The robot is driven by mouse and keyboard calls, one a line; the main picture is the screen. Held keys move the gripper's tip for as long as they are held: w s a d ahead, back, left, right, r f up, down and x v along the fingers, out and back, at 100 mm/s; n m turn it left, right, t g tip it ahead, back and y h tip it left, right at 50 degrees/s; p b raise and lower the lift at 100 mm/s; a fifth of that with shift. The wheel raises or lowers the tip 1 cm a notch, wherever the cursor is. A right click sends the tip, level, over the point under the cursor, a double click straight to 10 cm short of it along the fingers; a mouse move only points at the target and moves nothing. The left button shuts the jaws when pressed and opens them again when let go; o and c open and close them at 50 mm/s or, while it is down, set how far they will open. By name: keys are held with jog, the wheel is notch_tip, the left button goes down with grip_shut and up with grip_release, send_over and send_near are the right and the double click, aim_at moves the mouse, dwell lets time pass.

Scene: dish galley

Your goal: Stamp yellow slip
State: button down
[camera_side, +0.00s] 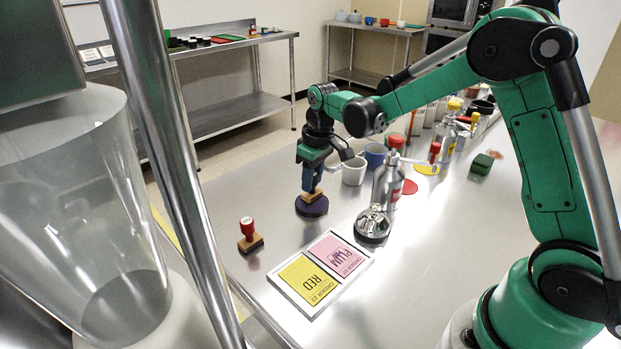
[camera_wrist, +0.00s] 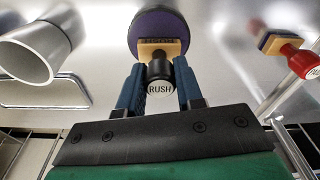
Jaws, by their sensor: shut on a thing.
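My gripper (camera_side: 312,186) is shut on a stamp with a black handle marked RUSH (camera_wrist: 160,88) and a wooden base. The stamp's base is at the round purple ink pad (camera_side: 312,207); whether it presses on the pad or is just above it I cannot tell. The pad also shows in the wrist view (camera_wrist: 152,22). A red-handled stamp (camera_side: 248,233) stands apart at left.
A silver bell (camera_side: 373,225) stands just behind the tray at right. A white mug (camera_side: 353,171), a blue mug (camera_side: 375,155) and a metal bottle (camera_side: 387,184) stand near my gripper. Bare counter lies between the pad and the tray.

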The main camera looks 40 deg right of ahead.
jog(key=shift+f, duration=0.55)
dwell(1.5)
jog(key=shift+r, duration=3.55)
jog(key=s+a, duration=1.3)
jog(key=a, duration=0.1)
jog(key=shift+w+d+f, duration=0.1)
jog(key=shift+d+f, duration=0.05)
jog(key=shift+f, duration=1.5)
jog(key=shift+w+d+f, duration=0.1)
jog(key=shift+f, duration=1.5)
jog(key=shift+f, duration=0.55)
